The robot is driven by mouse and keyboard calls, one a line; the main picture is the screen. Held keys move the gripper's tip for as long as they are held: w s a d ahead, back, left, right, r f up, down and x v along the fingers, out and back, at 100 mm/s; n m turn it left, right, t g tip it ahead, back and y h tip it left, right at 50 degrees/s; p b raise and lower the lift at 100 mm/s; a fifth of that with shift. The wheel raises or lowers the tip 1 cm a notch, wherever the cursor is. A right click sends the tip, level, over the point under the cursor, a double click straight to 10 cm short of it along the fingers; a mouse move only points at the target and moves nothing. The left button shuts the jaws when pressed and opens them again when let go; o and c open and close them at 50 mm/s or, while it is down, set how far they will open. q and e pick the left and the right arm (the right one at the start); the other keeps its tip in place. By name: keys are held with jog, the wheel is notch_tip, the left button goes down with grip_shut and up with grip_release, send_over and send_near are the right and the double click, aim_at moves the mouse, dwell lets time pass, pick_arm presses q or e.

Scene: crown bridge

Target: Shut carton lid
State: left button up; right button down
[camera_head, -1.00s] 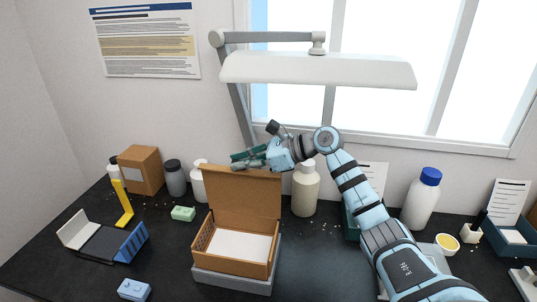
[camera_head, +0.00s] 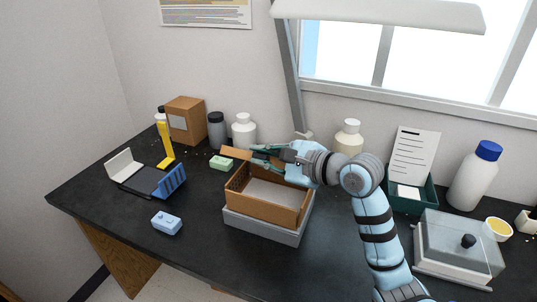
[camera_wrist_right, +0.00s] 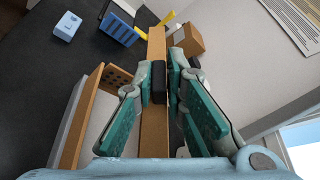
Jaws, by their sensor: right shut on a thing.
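The brown carton (camera_head: 264,208) sits on a grey block (camera_head: 262,229), with pale contents (camera_head: 275,194) showing inside. Its lid (camera_head: 236,153) is not down on the carton and looks nearly edge-on above the back, partly hidden by my right gripper. My right gripper (camera_head: 265,157) reaches in from the right and is shut on the lid. In the right wrist view the lid (camera_wrist_right: 155,130) is a long brown strip between the green-padded fingers (camera_wrist_right: 158,82). My left gripper is not in view.
A green block (camera_head: 222,163), white bottle (camera_head: 244,132) and cream bottle (camera_head: 349,138) stand behind the carton. A blue block (camera_head: 167,223) and a blue-and-dark stand (camera_head: 150,181) are at left. A clear-covered box (camera_head: 460,245) is at right. Dark table is bare in front.

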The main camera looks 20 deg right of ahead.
jog(key=shift+s+a+f, duration=0.25)
jog(key=shift+s+f, duration=0.05)
jog(key=shift+f, duration=0.3)
jog(key=c, duration=1.7)
grip_release()
jog(key=shift+w, duration=0.1)
jog(key=shift+o, duration=0.2)
jog(key=shift+w+a, duration=0.1)
jog(key=v, duration=1.2)
jog(key=shift+r, duration=0.2)
